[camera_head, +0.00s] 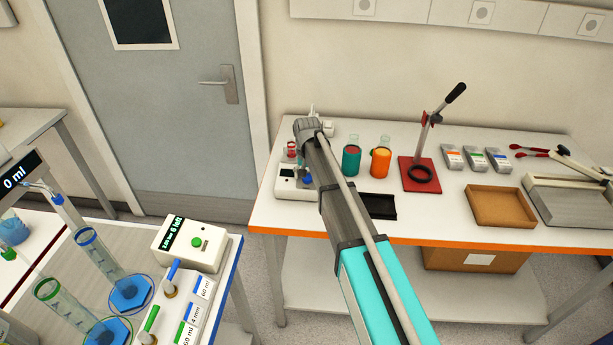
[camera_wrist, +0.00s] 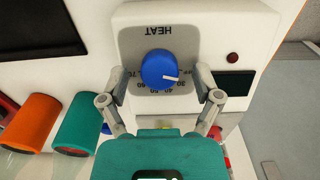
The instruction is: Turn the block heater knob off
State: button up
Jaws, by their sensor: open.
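The block heater (camera_wrist: 205,18) is a white box with a grey dial plate marked HEAT, upside down in the wrist view. Its round blue knob (camera_wrist: 158,66) has a white pointer aimed right and slightly down, near the 30 and a partly covered OFF mark. My gripper (camera_wrist: 160,82) is open, with one finger on each side of the knob; whether either finger touches it is unclear. In the head view the heater (camera_head: 290,188) stands at the left end of the orange-edged table, partly hidden by my arm.
A dark red lamp (camera_wrist: 232,58) and dark display (camera_wrist: 236,84) sit beside the dial. Teal (camera_head: 351,160) and orange (camera_head: 380,162) bottles, a black tray (camera_head: 378,206) and a red-based press (camera_head: 420,175) stand right of the heater on the table (camera_head: 450,225).

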jog(key=m, duration=0.3)
jog(key=shift+d+y, duration=0.1)
jog(key=shift+y, duration=0.3)
jog(key=shift+r+m+p, duration=0.3)
jog(key=shift+r+p, duration=0.1)
notch_tip(320, 180, up, 13)
jog(key=d+p, duration=0.1)
jog(key=p, duration=1.2)
jog(key=s+d+f+n+b, duration=0.1)
jog(key=s+d+f+b, duration=0.7)
jog(key=s, duration=0.3)
jog(key=s+d+f+n+b, duration=0.2)
jog(key=s+d+f+b, duration=0.6)
jog(key=s+d, duration=0.3)
jog(key=shift+d+f+h, duration=0.25)
jog(key=shift+d+h, duration=0.05)
jog(key=shift+n, duration=0.5)
jog(key=s, duration=0.1)
jog(key=s+d, duration=0.2)
jog(key=s, duration=0.1)
